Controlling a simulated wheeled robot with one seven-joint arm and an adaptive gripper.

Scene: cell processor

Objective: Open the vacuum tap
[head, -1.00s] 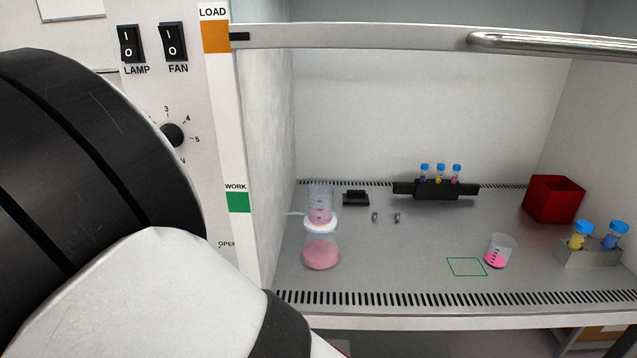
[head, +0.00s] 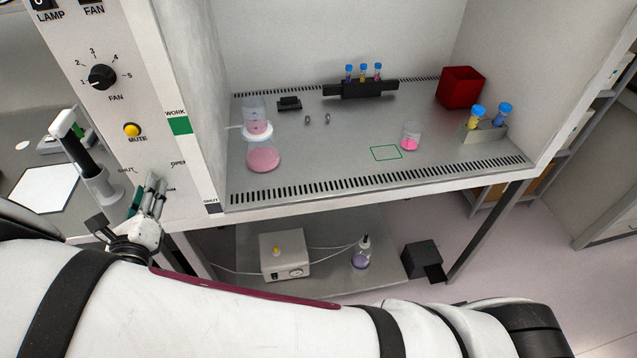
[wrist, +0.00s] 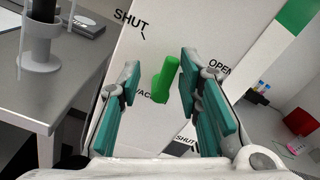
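The vacuum tap (wrist: 166,80) is a green lever on the white front panel, seen in the wrist view between the SHUT mark at upper left and the OPEN mark at right. Its lever stands up and leans slightly right in that view; I cannot tell exactly which mark it points to. My gripper (wrist: 158,68) is open, with one teal-padded finger on each side of the tap and gaps showing on both sides. In the head view my gripper (head: 152,188) is at the panel's lower part, and it hides the tap there.
Above the tap are the yellow MUTE button (head: 132,130) and the fan knob (head: 103,77). A stand with a black tool (head: 92,165) is on the left bench, close to my gripper. The cabinet holds a filter flask (head: 263,159), a pink-filled beaker (head: 410,137) and a red bin (head: 461,88).

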